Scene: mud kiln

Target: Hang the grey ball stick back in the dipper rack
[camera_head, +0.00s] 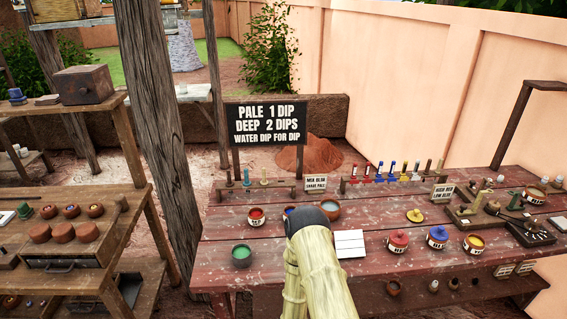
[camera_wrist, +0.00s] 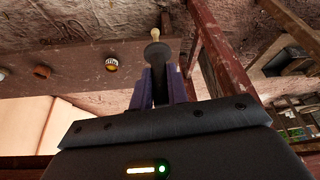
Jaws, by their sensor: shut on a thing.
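In the wrist view my gripper (camera_wrist: 160,88) is shut on the grey ball stick (camera_wrist: 156,54). The stick's round dark grey head and pale tip show past the fingers. In the head view my arm hides the gripper and the stick. On the red table stand a low wooden rack (camera_head: 284,186) with several upright sticks at the left, and a longer rack (camera_head: 345,187) with red, blue and yellow sticks to its right. I cannot tell for certain which is the dipper rack.
A red bowl (camera_head: 256,216), a green bowl (camera_head: 241,256) and a brown bowl (camera_head: 330,209) stand around my arm. A white tile (camera_head: 349,244) lies to its right. A wooden post (camera_head: 165,130) rises at the left.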

